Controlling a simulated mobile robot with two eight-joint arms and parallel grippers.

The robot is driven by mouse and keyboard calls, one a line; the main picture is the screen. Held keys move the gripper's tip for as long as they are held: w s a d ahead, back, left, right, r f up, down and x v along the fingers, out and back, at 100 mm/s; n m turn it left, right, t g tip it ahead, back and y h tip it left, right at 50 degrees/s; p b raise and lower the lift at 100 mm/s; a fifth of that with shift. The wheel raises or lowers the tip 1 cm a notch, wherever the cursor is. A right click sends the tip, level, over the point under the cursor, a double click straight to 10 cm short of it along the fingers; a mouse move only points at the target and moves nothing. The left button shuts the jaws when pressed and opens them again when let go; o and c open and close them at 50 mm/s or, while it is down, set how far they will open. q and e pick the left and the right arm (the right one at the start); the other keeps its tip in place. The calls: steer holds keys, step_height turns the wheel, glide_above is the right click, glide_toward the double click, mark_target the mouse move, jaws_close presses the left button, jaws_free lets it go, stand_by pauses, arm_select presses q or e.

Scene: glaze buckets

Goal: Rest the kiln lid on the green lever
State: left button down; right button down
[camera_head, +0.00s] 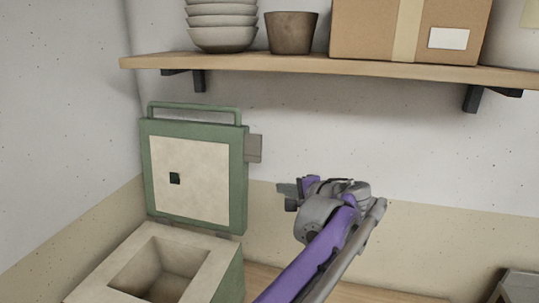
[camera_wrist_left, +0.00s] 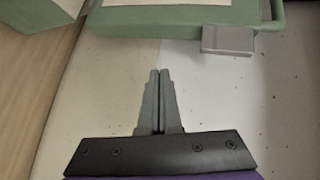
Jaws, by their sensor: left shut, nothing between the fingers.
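The kiln lid (camera_head: 196,175) stands open and upright at the back edge of the kiln, its cream inner face towards me. A green bar handle (camera_head: 196,106) runs along its top edge. In the left wrist view the lid (camera_wrist_left: 165,18) crosses the top of the picture. I cannot make out a separate green lever in either view. My left gripper (camera_head: 287,189) is to the right of the lid, apart from it. In the left wrist view its fingers (camera_wrist_left: 159,75) are together and empty. My right gripper is not in view.
The open kiln body (camera_head: 222,257) has a square hollow. A grey block (camera_head: 254,148) sticks out from the lid's right edge. Above, a wooden shelf (camera_head: 300,62) holds bowls (camera_head: 223,30), a brown pot (camera_head: 291,33) and a cardboard box (camera_head: 365,30). The wall right of the gripper is bare.

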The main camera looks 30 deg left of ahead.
arm_select(q)
steer(key=w+r+y, duration=0.3)
steer(key=w+r, duration=0.2)
steer(key=r, duration=0.1)
steer(key=a+p, duration=0.1)
steer(key=a, duration=0.7)
steer(key=shift+m+t, duration=0.4)
steer(key=shift+s+d, duration=0.1)
steer(key=shift+s, duration=0.05)
